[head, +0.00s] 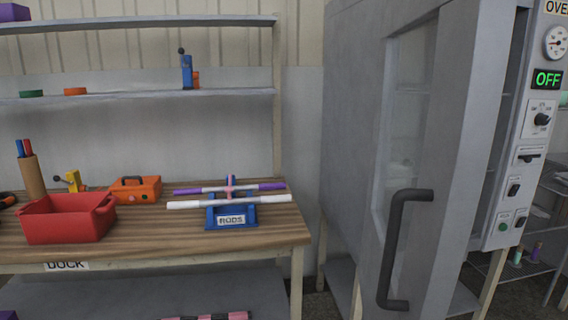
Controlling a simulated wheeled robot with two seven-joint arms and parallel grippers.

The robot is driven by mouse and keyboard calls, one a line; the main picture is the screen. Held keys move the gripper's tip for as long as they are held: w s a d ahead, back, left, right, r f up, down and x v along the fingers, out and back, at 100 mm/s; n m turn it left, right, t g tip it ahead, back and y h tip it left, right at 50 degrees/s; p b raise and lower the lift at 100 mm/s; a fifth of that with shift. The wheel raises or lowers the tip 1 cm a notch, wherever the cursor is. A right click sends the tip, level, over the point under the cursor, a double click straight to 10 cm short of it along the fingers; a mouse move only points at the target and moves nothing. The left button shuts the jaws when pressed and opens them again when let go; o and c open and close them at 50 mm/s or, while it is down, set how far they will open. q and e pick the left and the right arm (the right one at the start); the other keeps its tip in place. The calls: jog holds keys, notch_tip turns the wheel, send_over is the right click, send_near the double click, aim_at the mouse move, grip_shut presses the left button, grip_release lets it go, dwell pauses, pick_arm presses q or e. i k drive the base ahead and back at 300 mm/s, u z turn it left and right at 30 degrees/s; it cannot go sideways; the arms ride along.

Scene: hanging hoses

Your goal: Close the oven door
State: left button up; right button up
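The grey oven (350,120) stands on the right side of the head view. Its door (455,130) has a glass window (408,110) and a long black handle (394,250). The door appears to stand ajar, angled out from the body. A dark gap (516,60) shows between the door and the control panel (535,125). How wide it is open is hard to tell. Neither of my grippers is in view.
Left of the oven is a wooden bench (130,238) with a red bin (68,218), an orange toolbox (135,189) and a blue rod stand (232,216). Shelves hang above it. The oven display (547,79) reads OFF. Another rack (530,268) stands at far right.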

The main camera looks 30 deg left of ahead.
aim_at(474, 37)
jog(key=u, duration=0.3)
jog(key=i, duration=1)
